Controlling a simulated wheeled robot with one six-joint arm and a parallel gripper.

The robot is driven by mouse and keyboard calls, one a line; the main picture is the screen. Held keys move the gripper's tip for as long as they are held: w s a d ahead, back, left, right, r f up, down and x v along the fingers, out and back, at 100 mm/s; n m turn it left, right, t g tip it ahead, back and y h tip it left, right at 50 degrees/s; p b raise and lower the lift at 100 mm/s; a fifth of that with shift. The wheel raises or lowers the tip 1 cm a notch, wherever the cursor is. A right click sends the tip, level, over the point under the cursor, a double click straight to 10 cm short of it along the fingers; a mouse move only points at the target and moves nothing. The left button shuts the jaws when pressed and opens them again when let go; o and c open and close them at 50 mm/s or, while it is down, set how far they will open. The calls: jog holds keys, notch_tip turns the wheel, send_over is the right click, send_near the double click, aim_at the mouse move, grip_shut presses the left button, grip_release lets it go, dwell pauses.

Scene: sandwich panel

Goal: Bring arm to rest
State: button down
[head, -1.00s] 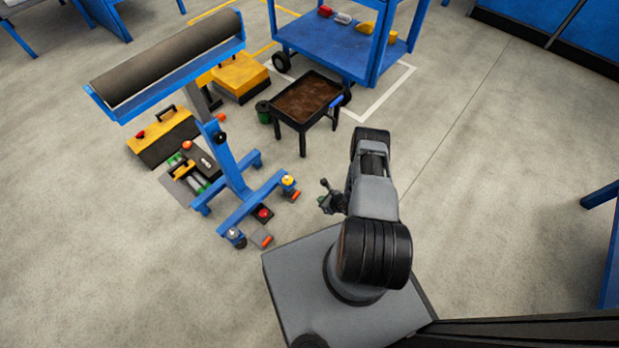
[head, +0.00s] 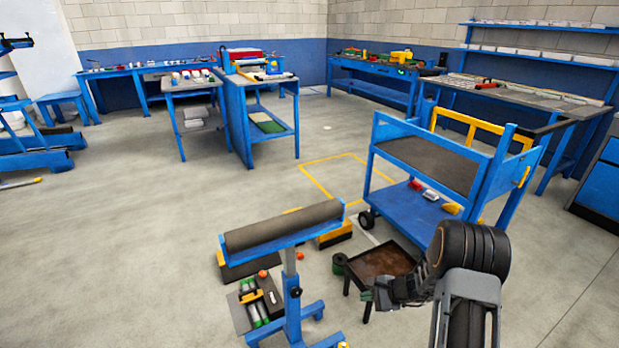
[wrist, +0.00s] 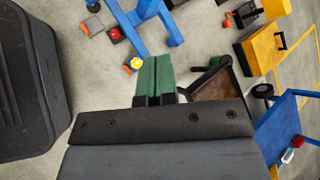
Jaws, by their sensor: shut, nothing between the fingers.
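My arm (head: 470,290) stands folded at the lower right of the head view, its dark rounded joint at the top. My gripper (head: 368,295) points left from it, in front of the small brown-topped table in the picture. In the wrist view my gripper (wrist: 154,62) shows its two green fingers side by side, shut with nothing between them. The fingers point over the floor, apart from any object.
A blue roller stand (head: 283,226) stands left of my gripper, with toolboxes and small items around its foot. The low brown-topped table (head: 380,262) and a blue cart (head: 400,200) are close behind my arm. Blue workbenches line the back. Open floor (head: 120,240) lies left.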

jog(key=s+a+r+n+g+p, duration=0.25)
jog(key=r+n+p, duration=0.2)
jog(key=r, duration=1.05)
jog(key=s+r+n+h+p, duration=0.3)
jog(key=s+r, duration=0.3)
jog(key=r, duration=0.4)
jog(key=s+r+n+t+h+p, duration=0.1)
jog(key=s+r+n+h+p, duration=0.2)
jog(key=r, duration=0.7)
jog(key=s+r+n+t+h+p, duration=0.1)
jog(key=s+r+n+p, duration=0.4)
jog(key=r, duration=0.5)
jog(key=s+d+h+p, duration=0.1)
jog(key=s+p, duration=0.1)
jog(key=s, duration=0.1)
jog(key=shift+s+r+h, duration=0.35)
jog(key=shift+h, duration=0.05)
